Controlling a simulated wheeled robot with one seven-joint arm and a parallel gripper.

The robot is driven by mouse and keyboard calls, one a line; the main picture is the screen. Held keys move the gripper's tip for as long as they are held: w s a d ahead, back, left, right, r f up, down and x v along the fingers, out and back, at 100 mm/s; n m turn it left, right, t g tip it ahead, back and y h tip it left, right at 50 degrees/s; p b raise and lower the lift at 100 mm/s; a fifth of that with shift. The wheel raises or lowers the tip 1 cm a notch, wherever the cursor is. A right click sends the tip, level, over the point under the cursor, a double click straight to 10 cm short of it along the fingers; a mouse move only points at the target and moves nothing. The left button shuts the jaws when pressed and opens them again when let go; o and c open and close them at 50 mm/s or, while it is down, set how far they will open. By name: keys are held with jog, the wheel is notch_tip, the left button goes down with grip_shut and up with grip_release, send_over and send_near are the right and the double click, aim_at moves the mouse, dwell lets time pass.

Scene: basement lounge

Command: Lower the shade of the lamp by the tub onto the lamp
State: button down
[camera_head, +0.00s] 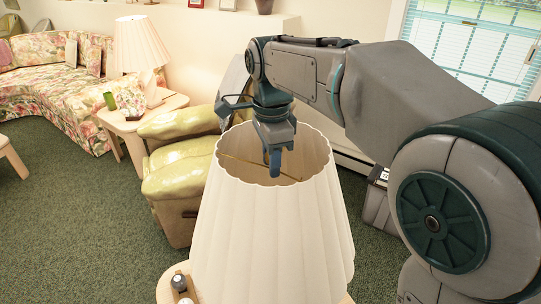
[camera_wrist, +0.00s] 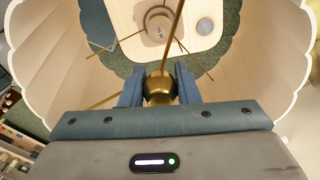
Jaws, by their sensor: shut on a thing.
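The cream pleated lampshade (camera_head: 272,235) with a scalloped rim hangs upright in the foreground of the head view. My gripper (camera_head: 274,165) reaches down into its open top. In the wrist view, my gripper (camera_wrist: 157,74) has its two blue fingers on either side of the brass hub (camera_wrist: 158,92), shut on it, with thin brass rods running out from it. The shade's inner wall (camera_wrist: 52,40) surrounds the view. Through the shade I see a round, pale lamp part (camera_wrist: 158,24) over a light tabletop, slightly above the hub in the picture. The shade hides the lamp in the head view.
A side table (camera_head: 168,290) shows under the shade, with small dark items (camera_head: 180,283) at its left edge. A green-yellow armchair (camera_head: 178,185) stands close behind left. A second lamp (camera_head: 140,45) stands farther back. A grey tub (camera_head: 377,212) is at right.

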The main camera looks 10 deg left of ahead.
jog(key=shift+f, duration=0.15)
jog(key=c, duration=1)
grip_release()
notch_tip(320, 180, up, 14)
jog(key=shift+f+p, duration=0.1)
jog(key=shift+p, duration=0.25)
